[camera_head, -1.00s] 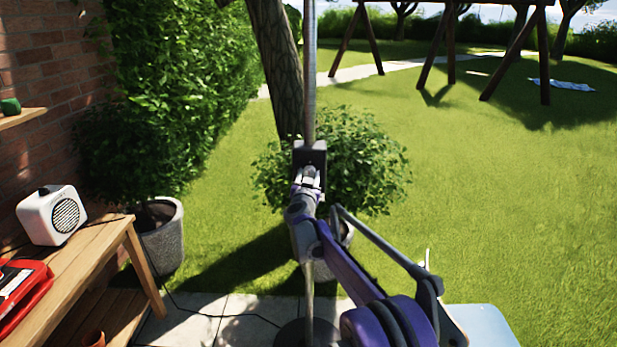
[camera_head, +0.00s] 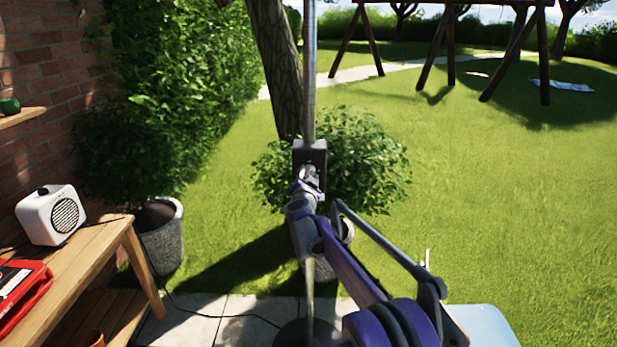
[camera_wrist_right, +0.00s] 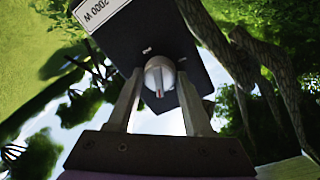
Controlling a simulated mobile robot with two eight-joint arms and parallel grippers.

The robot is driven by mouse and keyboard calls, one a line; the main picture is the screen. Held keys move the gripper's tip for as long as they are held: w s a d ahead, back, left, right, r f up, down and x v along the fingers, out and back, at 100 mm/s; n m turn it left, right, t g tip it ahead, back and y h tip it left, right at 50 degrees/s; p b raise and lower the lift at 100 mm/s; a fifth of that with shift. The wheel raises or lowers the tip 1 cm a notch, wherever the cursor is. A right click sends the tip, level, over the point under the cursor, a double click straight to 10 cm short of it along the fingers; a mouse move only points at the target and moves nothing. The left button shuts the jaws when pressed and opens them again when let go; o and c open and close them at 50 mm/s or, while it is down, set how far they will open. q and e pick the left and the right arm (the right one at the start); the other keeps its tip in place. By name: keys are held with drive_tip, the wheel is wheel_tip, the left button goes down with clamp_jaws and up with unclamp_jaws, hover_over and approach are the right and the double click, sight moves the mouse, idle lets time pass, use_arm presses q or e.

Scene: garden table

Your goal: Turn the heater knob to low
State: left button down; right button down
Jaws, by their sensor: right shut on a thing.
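The heater's dark control box (camera_head: 309,153) is fixed to a tall metal pole in the middle of the head view. In the right wrist view the box (camera_wrist_right: 146,40) carries a white "2000 W" label. A light grey, round heater knob (camera_wrist_right: 160,76) with a small reddish mark sits on its face. My right gripper (camera_head: 309,178) is at the box's front. In the right wrist view its fingers (camera_wrist_right: 159,90) are shut on the knob, one on each side. The knob's low marking cannot be read. My left gripper is not in view.
The heater pole (camera_head: 309,75) rises past the box. A potted bush (camera_head: 370,165) stands behind it. A wooden bench (camera_head: 95,258) at the left holds a white speaker (camera_head: 50,215) and a red case (camera_head: 22,292). Open lawn lies to the right.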

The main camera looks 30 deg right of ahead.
drive_tip(key=m, duration=0.3)
drive_tip(key=shift+m, duration=0.3)
drive_tip(key=m, duration=0.2)
drive_tip(key=shift+m+y, duration=0.3)
drive_tip(key=m+p, duration=0.1)
drive_tip(key=m, duration=0.4)
drive_tip(key=shift+p, duration=0.3)
drive_tip(key=shift+c, duration=1.5)
unclamp_jaws()
drive_tip(key=shift+s, duration=0.15)
